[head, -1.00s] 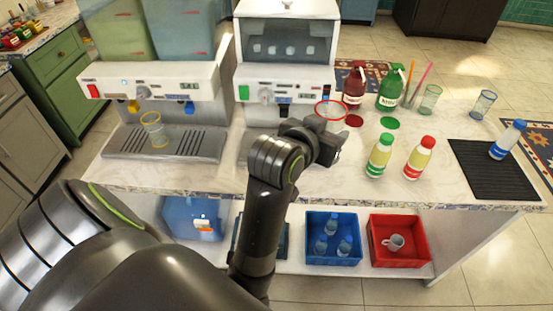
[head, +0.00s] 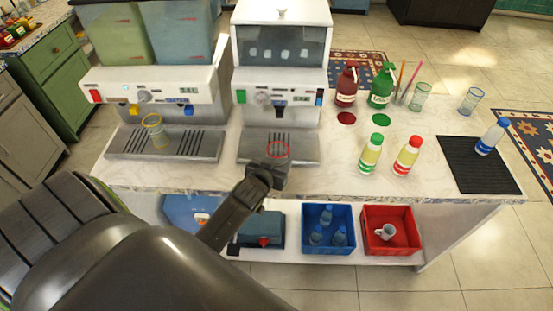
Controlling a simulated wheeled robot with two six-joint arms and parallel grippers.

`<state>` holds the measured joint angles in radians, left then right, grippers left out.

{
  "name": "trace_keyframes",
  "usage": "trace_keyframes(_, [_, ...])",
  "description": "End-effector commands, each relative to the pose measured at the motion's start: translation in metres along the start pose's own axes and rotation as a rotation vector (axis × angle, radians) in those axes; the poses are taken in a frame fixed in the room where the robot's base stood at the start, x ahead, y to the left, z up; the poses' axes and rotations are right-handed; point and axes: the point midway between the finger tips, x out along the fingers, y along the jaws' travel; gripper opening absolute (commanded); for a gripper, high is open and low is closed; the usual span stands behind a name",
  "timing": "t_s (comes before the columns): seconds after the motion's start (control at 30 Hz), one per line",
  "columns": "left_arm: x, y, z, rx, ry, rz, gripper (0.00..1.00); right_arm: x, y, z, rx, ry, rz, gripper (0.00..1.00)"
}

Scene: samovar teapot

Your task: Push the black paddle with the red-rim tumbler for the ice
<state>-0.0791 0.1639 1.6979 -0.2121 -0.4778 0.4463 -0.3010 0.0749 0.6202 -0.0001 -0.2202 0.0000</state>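The ice machine (head: 277,82) is the right one of two white dispensers on the counter. Its black paddle (head: 280,111) hangs below the front panel, above a grey drip tray (head: 306,146). My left gripper (head: 276,168) is in front of this tray, low near the counter's front edge. It is shut on the clear tumbler with the red rim (head: 278,151), which appears upright. The tumbler is below and in front of the paddle, apart from it in the picture. The gripper hides the tumbler's lower part. My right gripper is not in view.
A yellow-rimmed tumbler (head: 155,131) stands on the left dispenser's tray. Right of the ice machine stand red (head: 347,84) and green (head: 381,86) syrup bottles, two smaller bottles (head: 371,153) (head: 407,156) and glasses. A black mat (head: 462,172) lies far right.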

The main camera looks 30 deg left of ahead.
Motion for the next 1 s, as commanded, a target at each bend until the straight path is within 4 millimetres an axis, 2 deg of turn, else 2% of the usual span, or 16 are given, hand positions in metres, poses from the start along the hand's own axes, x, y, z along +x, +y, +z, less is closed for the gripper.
trace_keyframes(0.47, [0.003,-0.002,0.002,-0.001,0.002,0.002,0.27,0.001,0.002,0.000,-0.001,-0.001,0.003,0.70])
trace_keyframes(0.67, [0.018,-0.008,-0.004,0.002,0.004,0.001,0.27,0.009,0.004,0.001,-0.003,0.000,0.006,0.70])
trace_keyframes(1.0, [0.053,-0.022,-0.018,0.002,0.004,0.001,0.27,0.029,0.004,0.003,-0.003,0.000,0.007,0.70])
